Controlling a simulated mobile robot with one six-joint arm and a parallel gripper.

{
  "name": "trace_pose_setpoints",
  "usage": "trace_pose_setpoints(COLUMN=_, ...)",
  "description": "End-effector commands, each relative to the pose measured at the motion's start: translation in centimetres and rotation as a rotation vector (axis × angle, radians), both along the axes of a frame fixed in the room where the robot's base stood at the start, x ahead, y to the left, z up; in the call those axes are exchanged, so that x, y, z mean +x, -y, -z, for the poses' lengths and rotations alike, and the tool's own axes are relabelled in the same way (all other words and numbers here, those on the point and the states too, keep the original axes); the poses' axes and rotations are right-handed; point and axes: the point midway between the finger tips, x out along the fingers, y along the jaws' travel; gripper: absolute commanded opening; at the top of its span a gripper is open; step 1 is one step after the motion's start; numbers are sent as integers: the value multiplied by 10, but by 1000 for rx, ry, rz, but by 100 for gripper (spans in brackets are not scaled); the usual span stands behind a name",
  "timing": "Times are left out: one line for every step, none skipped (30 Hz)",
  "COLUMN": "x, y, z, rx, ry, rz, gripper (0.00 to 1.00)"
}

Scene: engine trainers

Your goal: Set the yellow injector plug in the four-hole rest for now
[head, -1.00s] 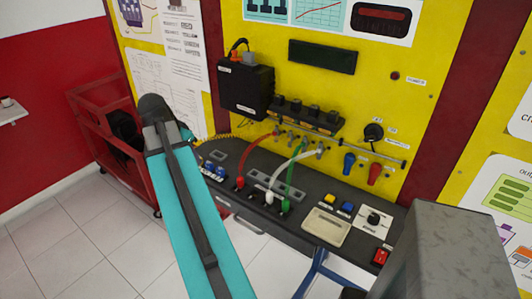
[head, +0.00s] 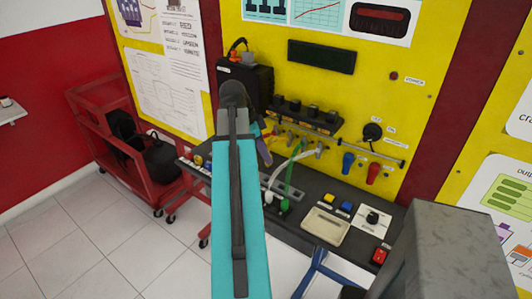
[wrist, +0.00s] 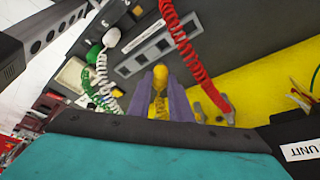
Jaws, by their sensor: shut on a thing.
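My gripper (wrist: 160,88) is shut on the yellow injector plug (wrist: 160,76), which shows between its two purple fingers in the wrist view. In the head view my gripper (head: 263,150) is partly hidden behind my teal arm, and I cannot make out the plug there. A grey strip with dark openings (wrist: 150,50) lies on the dark console beyond the fingertips; it looks like the rest. It also shows in the head view (head: 292,190), partly covered by my arm. The plug appears apart from it.
A red coiled cord (wrist: 186,48) crosses close to the fingers. A white plug (wrist: 111,37) and a green plug (wrist: 95,52) with coiled cords stand beside the strip. A black box (head: 258,82) is on the yellow panel. A red cart (head: 120,170) stands left.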

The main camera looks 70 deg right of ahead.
Motion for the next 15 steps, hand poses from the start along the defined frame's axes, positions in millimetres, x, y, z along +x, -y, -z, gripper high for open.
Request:
trace_pose_setpoints(x=-1, y=0, z=0, rx=0, ry=0, rz=2, gripper=0)
trace_pose_setpoints(x=-1, y=0, z=0, rx=0, ry=0, rz=2, gripper=0)
trace_pose_setpoints(x=0, y=0, z=0, rx=0, ry=0, rz=2, gripper=0)
trace_pose_setpoints(x=0, y=0, z=0, rx=0, ry=0, rz=1, gripper=0)
trace_pose_setpoints(x=0, y=0, z=0, rx=0, ry=0, rz=1, gripper=0)
trace_pose_setpoints(x=0, y=0, z=0, rx=0, ry=0, rz=1, gripper=0)
trace_pose_setpoints(x=0, y=0, z=0, rx=0, ry=0, rz=0, gripper=0)
trace_pose_setpoints(x=0, y=0, z=0, rx=0, ry=0, rz=0, gripper=0)
trace_pose_setpoints(x=0, y=0, z=0, rx=0, ry=0, rz=0, gripper=0)
trace_pose_setpoints(x=0, y=0, z=0, rx=0, ry=0, rz=0, gripper=0)
trace_pose_setpoints(x=0, y=0, z=1, rx=0, ry=0, rz=-1, gripper=0)
trace_pose_setpoints(x=0, y=0, z=1, rx=0, ry=0, rz=-1, gripper=0)
trace_pose_setpoints(x=0, y=0, z=2, rx=0, ry=0, rz=-1, gripper=0)
trace_pose_setpoints(x=0, y=0, z=2, rx=0, ry=0, rz=-1, gripper=0)
trace_pose_setpoints(x=1, y=0, z=4, rx=0, ry=0, rz=-1, gripper=0)
